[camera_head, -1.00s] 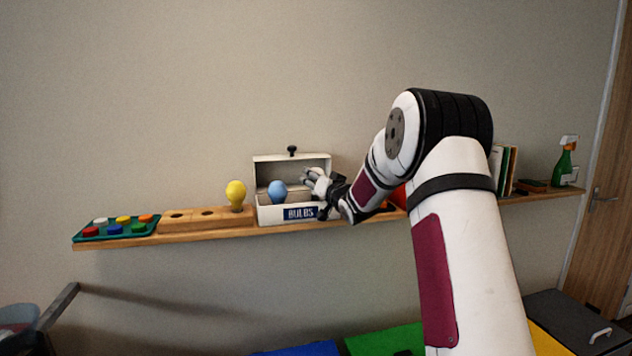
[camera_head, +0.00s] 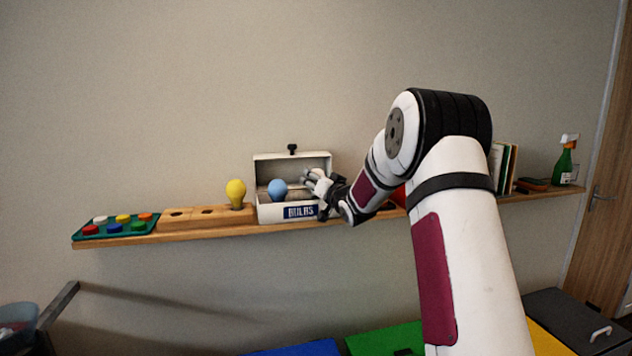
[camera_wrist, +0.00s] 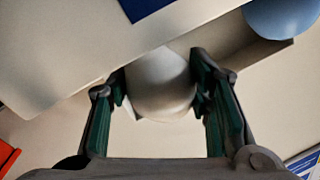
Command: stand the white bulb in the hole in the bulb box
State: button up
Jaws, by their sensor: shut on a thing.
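The white bulb (camera_wrist: 160,82) is between the two green-padded fingers of my gripper (camera_wrist: 160,88) in the wrist view. In the head view my gripper (camera_head: 312,180) is at the right part of the open bulb box (camera_head: 268,214), which bears a BULBS label. The bulb's lower end is hidden, so I cannot tell whether it is in a hole. A blue bulb (camera_head: 277,189) stands in the box, left of my gripper; it also shows at the top right of the wrist view (camera_wrist: 284,14).
The box stands on a wooden wall shelf (camera_head: 300,223), lid raised behind. To its left are a wooden block (camera_head: 190,218) with holes and a yellow bulb (camera_head: 236,192), then a green tray (camera_head: 85,232) of coloured pieces. Books (camera_head: 507,168) and a spray bottle (camera_head: 565,163) stand far right.

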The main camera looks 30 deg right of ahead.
jog(key=shift+f, duration=1.05)
dwell(2.0)
jog(key=o, duration=0.5)
jog(key=shift+c, duration=0.2)
jog(key=o, duration=0.5)
jog(key=shift+f, duration=0.1)
jog(key=shift+s, duration=0.1)
jog(key=shift+o, duration=0.2)
jog(key=shift+s+d+f, duration=0.1)
jog(key=shift+d+f, duration=0.15)
jog(key=shift+d+r, duration=0.1)
jog(key=shift+r, duration=0.4)
jog(key=shift+a+r, duration=0.25)
jog(key=shift+r, duration=0.6)
jog(key=shift+a+r+p, duration=0.1)
jog(key=shift+r+p, duration=0.3)
jog(key=shift+r, duration=0.2)
